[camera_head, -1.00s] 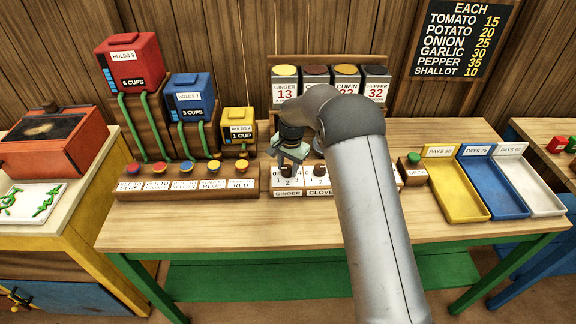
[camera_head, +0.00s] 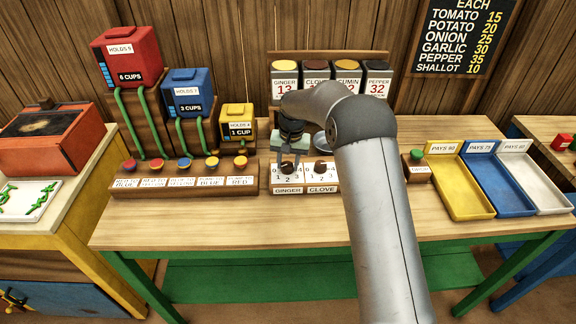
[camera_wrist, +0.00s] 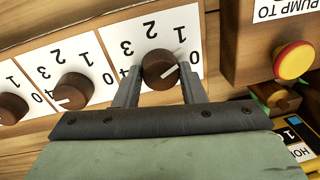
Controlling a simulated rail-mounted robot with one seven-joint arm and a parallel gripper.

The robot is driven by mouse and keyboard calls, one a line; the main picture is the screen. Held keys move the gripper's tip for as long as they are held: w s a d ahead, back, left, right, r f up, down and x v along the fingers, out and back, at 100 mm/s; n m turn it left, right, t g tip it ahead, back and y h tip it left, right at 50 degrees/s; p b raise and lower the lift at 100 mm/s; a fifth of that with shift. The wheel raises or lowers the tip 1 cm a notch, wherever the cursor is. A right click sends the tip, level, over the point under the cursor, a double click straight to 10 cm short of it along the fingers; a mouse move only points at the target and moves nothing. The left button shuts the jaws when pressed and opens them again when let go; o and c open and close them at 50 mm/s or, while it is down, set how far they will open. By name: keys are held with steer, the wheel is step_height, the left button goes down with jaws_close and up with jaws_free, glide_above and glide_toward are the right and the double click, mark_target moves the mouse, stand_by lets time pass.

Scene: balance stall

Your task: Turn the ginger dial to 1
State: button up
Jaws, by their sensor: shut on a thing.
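The ginger dial (camera_head: 289,168) is a brown knob on a white numbered plate, above the GINGER label (camera_head: 288,190). My gripper (camera_head: 289,158) is directly over it and hides part of it. In the wrist view the knob (camera_wrist: 158,66) sits between the two fingers of my gripper (camera_wrist: 158,84), which are closed on its sides. Its white pointer line slants toward the upper right in that view.
The clove dial (camera_head: 320,168) stands close beside it. A row of coloured pump buttons (camera_head: 184,163) lies to the left. Spice canisters (camera_head: 285,78) stand behind, and a green button (camera_head: 416,155) and coloured trays (camera_head: 457,205) are at right. My arm hides the counter's middle.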

steer(key=shift+n+b, duration=0.4)
steer(key=shift+n, duration=1.3)
steer(key=shift+w+r, duration=0.1)
steer(key=o, duration=1)
steer(key=r, duration=0.5)
steer(key=r+b, duration=0.1)
steer(key=r, duration=0.5)
steer(key=d+r, duration=0.1)
steer(key=r, duration=0.5)
steer(key=shift+w+d+r, duration=0.1)
steer(key=shift+w+r, duration=0.05)
